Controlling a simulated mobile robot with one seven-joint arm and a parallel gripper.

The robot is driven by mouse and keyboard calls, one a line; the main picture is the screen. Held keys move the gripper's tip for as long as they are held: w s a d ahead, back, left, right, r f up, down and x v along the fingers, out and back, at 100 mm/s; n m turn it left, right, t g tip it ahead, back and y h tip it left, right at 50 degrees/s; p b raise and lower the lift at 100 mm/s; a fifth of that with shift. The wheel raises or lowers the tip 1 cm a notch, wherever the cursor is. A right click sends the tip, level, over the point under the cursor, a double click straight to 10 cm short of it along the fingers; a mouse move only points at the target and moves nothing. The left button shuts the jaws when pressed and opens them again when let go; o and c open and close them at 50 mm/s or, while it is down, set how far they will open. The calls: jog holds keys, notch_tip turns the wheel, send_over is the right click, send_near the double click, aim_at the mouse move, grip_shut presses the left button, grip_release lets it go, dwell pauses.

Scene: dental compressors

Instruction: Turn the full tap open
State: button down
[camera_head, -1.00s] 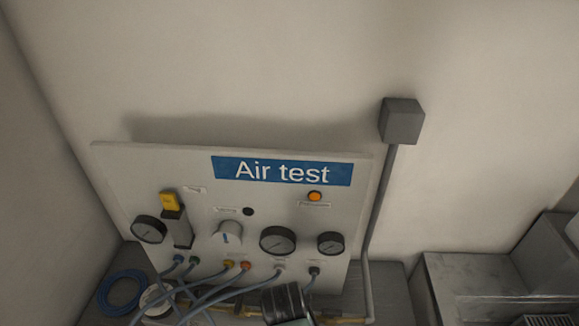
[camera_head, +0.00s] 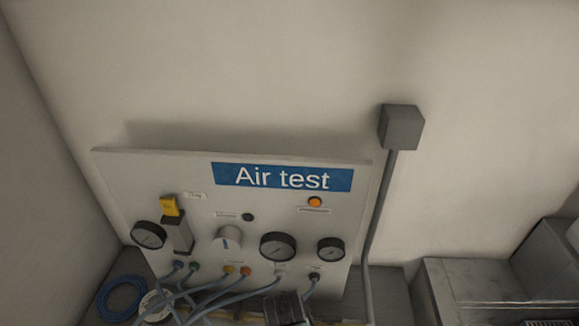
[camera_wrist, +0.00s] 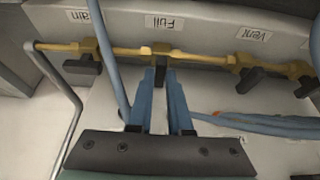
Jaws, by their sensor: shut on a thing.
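The full tap (camera_wrist: 161,50) is a brass valve on a brass pipe, below the upside-down "Full" label (camera_wrist: 164,22) in the wrist view. Its dark lever lies between the two blue fingers of my gripper (camera_wrist: 164,76). The fingers are shut on this lever, which points down the picture, away from the pipe; they hide much of it. In the head view the taps and my gripper cannot be made out; a dark part of my arm shows at the bottom edge.
A tap with a dark lever (camera_wrist: 82,66) sits left of the full tap, and the vent tap (camera_wrist: 262,72) sits right. Blue hoses (camera_wrist: 106,60) run close by on both sides. The Air test panel (camera_head: 130,180) carries gauges, a knob and an orange lamp (camera_head: 315,202).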

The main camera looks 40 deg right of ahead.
jog(key=shift+n, duration=0.4)
jog(key=n+y+p, duration=0.1)
jog(key=n, duration=0.2)
jog(key=shift+s+d+t, duration=0.1)
jog(key=shift+d+t, duration=0.05)
jog(key=shift+t, duration=0.25)
jog(key=n+y, duration=0.1)
jog(key=n, duration=0.1)
jog(key=n+y, duration=0.1)
jog(key=n, duration=0.2)
jog(key=shift+d+t, duration=0.2)
jog(key=shift+t, duration=0.2)
jog(key=n+y+b, duration=0.1)
jog(key=n, duration=0.1)
jog(key=n+b, duration=0.1)
jog(key=n, duration=0.1)
jog(key=shift+d+f+n+y, duration=0.1)
jog(key=shift+d+n+y, duration=0.1)
jog(key=shift+n+y, duration=0.15)
jog(key=shift+d+n+g+y+b, duration=0.1)
jog(key=shift+n+g+y+b, duration=0.25)
jog(key=shift+n+b, duration=0.6)
jog(key=shift+n+g+y+b, duration=0.25)
jog(key=shift+n+y+b, duration=0.2)
jog(key=shift+n, duration=0.85)
jog(key=c, duration=0.8)
grip_release()
jog(key=shift+c, duration=0.2)
